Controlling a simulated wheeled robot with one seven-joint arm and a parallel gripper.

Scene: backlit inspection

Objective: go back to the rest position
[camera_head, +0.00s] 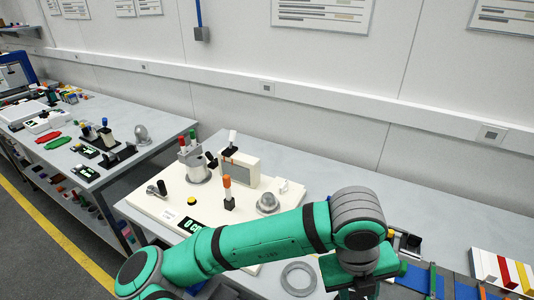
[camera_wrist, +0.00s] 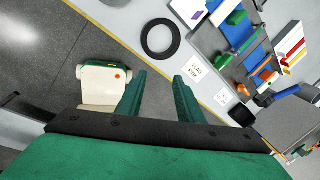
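My gripper (camera_wrist: 160,85) shows in the wrist view as two green fingers spread apart, with nothing between them. Behind the fingers are the grey floor and the yellow-edged front of the table. In the head view my green arm reaches across the bottom to the right, and the hand is over the front part of the near table (camera_head: 420,215). The fingertips are hidden there. The rest position itself has no visible mark.
A cream panel (camera_head: 150,205) with levers, a dome and a display stands left of the hand. A grey ring (camera_head: 298,278) lies beside the arm; it looks dark in the wrist view (camera_wrist: 160,37). Coloured blocks and a striped box (camera_head: 505,270) are at right.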

